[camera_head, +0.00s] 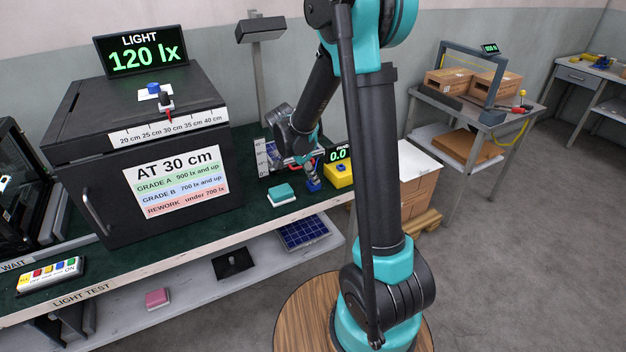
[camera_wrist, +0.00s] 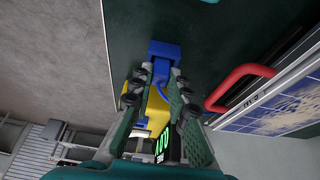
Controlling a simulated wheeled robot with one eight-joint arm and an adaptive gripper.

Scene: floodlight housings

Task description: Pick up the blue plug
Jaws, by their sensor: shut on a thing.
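The blue plug (camera_head: 314,185) is at the green-topped bench, just left of the yellow box (camera_head: 340,174). In the wrist view the blue plug (camera_wrist: 164,48) shows between and beyond my fingertips. My gripper (camera_head: 310,170) points down onto it and is shut on it; in the wrist view my gripper (camera_wrist: 160,72) has a finger on either side. Whether the plug touches the bench top is not clear. Its lower part is hidden by the fingers.
The yellow box has a green readout of 0.0. A teal-topped block (camera_head: 281,193) lies left of the plug. A red handle (camera_wrist: 240,85) with a blue panel (camera_wrist: 275,105) stands close by in the wrist view. The dark test box (camera_head: 140,160) stands left.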

